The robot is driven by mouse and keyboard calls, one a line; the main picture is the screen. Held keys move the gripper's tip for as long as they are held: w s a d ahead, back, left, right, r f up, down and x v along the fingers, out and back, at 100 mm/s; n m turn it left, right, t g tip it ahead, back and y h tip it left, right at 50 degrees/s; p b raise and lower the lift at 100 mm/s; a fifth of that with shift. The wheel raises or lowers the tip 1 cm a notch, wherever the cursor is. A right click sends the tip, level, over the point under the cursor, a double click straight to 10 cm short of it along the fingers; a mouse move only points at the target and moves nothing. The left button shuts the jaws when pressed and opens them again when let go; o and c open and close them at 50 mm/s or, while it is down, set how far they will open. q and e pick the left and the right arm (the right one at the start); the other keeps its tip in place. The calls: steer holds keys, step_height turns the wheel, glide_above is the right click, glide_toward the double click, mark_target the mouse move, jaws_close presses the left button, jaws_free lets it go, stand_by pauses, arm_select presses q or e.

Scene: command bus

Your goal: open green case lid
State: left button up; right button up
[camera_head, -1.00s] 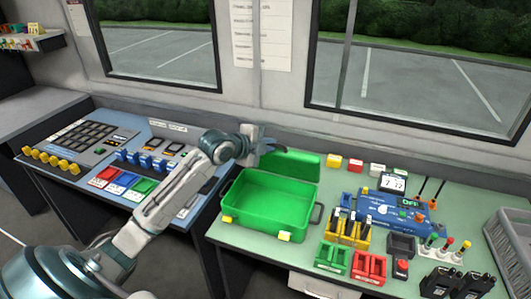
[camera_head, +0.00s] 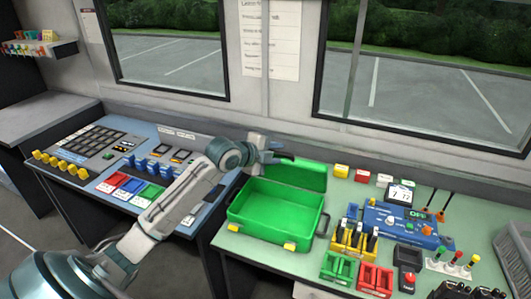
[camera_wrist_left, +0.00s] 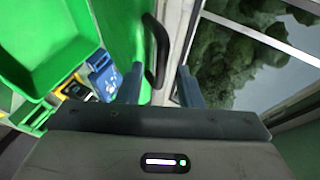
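The green case (camera_head: 275,212) stands on the pale green table with its lid (camera_head: 300,175) raised at the back, so the empty inside shows. My left gripper (camera_head: 284,155) is at the upper left edge of the lid. In the left wrist view, the left gripper (camera_wrist_left: 159,88) has its two fingers apart, with the green lid (camera_wrist_left: 118,30) and a black handle (camera_wrist_left: 157,50) ahead of them. The case body (camera_wrist_left: 45,40) is at the left there. I cannot tell whether a finger touches the lid. My right gripper is not in view.
A blue device (camera_head: 395,222), yellow rack (camera_head: 355,240), green bin (camera_head: 338,267) and red bin (camera_head: 375,278) stand right of the case. A control panel (camera_head: 120,160) is at the left. The wall and windows rise close behind the lid.

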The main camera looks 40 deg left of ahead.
arm_select(q)
steer(key=p+v, duration=0.7)
steer(key=v, duration=0.3)
steer(key=shift+s, duration=0.2)
stand_by(0.4)
